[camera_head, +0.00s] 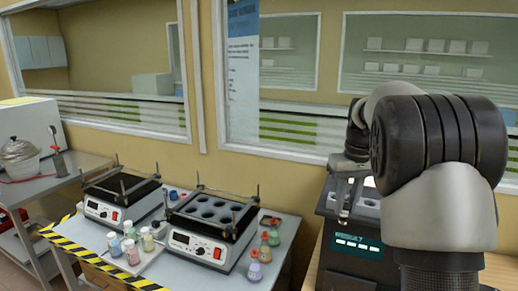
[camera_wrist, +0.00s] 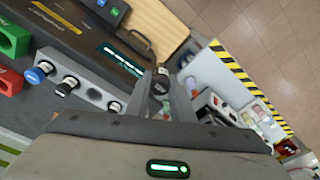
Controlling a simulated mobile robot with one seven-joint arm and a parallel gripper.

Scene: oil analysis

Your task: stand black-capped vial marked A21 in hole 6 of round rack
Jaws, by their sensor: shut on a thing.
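My gripper (camera_wrist: 161,80) is shut on a small black-capped vial (camera_wrist: 160,88), seen from above between the fingers in the wrist view. Its marking cannot be read. In the head view my gripper (camera_head: 347,168) is small, above the dark analyser (camera_head: 356,238) with a lit "RESULT" panel, and the vial cannot be made out. In the wrist view a grey strip rack (camera_wrist: 84,83) to the left holds a blue-capped vial (camera_wrist: 38,72) and a black-capped vial (camera_wrist: 66,86). I cannot pick out the round rack in either view.
Two hotplate units, a left one (camera_head: 117,207) and a right one (camera_head: 206,247), stand on a bench with yellow-black edging, beside several small coloured bottles (camera_head: 130,250). Green (camera_wrist: 12,40) and red (camera_wrist: 10,82) blocks lie left in the wrist view. Floor (camera_wrist: 270,35) is open at upper right.

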